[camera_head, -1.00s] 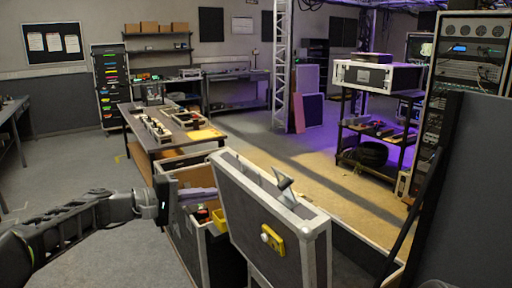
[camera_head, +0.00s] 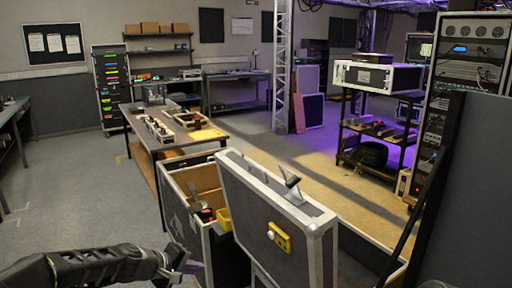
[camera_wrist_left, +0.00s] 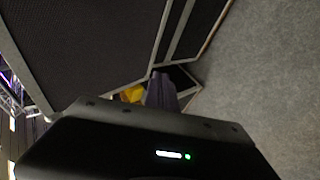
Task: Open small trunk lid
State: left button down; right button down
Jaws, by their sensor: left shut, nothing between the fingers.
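The small trunk (camera_head: 176,222) is a dark case with pale metal edges. Its lid (camera_head: 262,212) stands raised on the right side, with a yellow plate and round knob on its face and a metal latch on its top edge. The trunk's inside shows, with a yellow item (camera_head: 223,217) and other small things in it. My left gripper (camera_head: 192,267) is shut and empty, low in front of the trunk and clear of the lid. Its fingers (camera_wrist_left: 160,92) also show in the left wrist view, with dark trunk panels (camera_wrist_left: 75,45) beyond. My right gripper is out of view.
A workbench (camera_head: 190,133) with parts on it stands behind the trunk. A wheeled shelf (camera_head: 372,150) and a tall equipment rack (camera_head: 465,55) are to the right. The grey floor (camera_head: 80,190) to the left is free.

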pick_arm(q)
jog(key=s+d+f+m+g+y, duration=0.1)
jog(key=s+d+f+m+g, duration=0.1)
jog(key=s+f, duration=0.8)
jog(key=s+d+f+m+g+y, duration=0.1)
jog(key=s+f+y, duration=0.1)
jog(key=s+f, duration=0.8)
jog(key=s+d+f+m+g, duration=0.2)
jog(key=s+f, duration=0.3)
jog(key=s, duration=0.4)
jog(key=s+d+f+m+g+h, duration=0.1)
jog(key=s+d+f, duration=0.4)
jog(key=s, duration=0.5)
jog(key=shift+f+m+g, duration=0.5)
jog(key=shift+f+g, duration=0.3)
jog(key=c, duration=2.2)
grip_release()
